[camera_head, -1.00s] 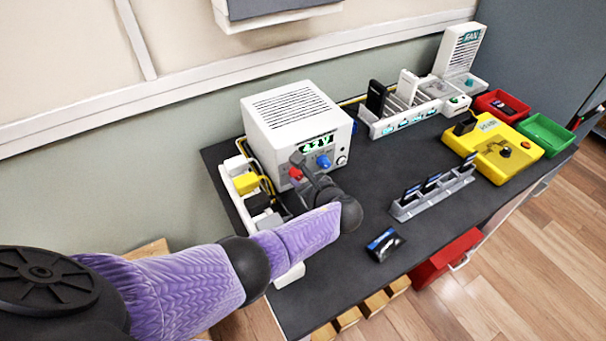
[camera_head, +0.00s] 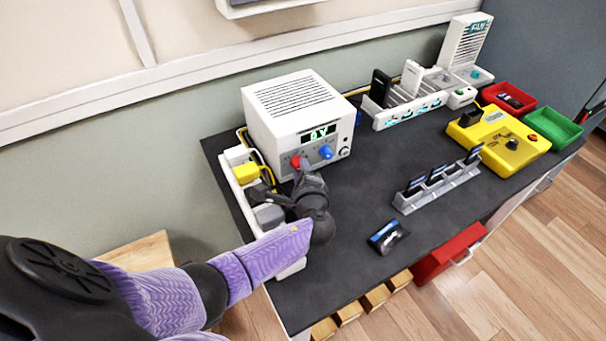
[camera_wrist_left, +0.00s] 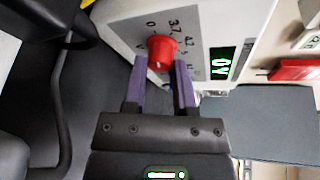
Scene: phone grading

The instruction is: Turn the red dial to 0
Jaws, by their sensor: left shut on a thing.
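The red dial (camera_head: 296,162) is on the front of the white power supply box (camera_head: 298,108), left of a blue knob (camera_head: 326,152). My left gripper (camera_head: 302,172) is at the box front, shut on the red dial. In the left wrist view the red dial (camera_wrist_left: 161,50) sits between the two purple fingers of the left gripper (camera_wrist_left: 161,68). Printed marks, among them 0, 3.7 and 4.2, stand around the dial. The display (camera_wrist_left: 221,64) reads 0V. The dial's pointer is not clear. My right gripper is not in view.
A white power strip (camera_head: 240,180) with a yellow plug lies left of the box. A grey slotted rack (camera_head: 440,186) and a dark phone-like item (camera_head: 388,237) lie to the right. A yellow tester (camera_head: 498,140) and red and green trays stand farther right.

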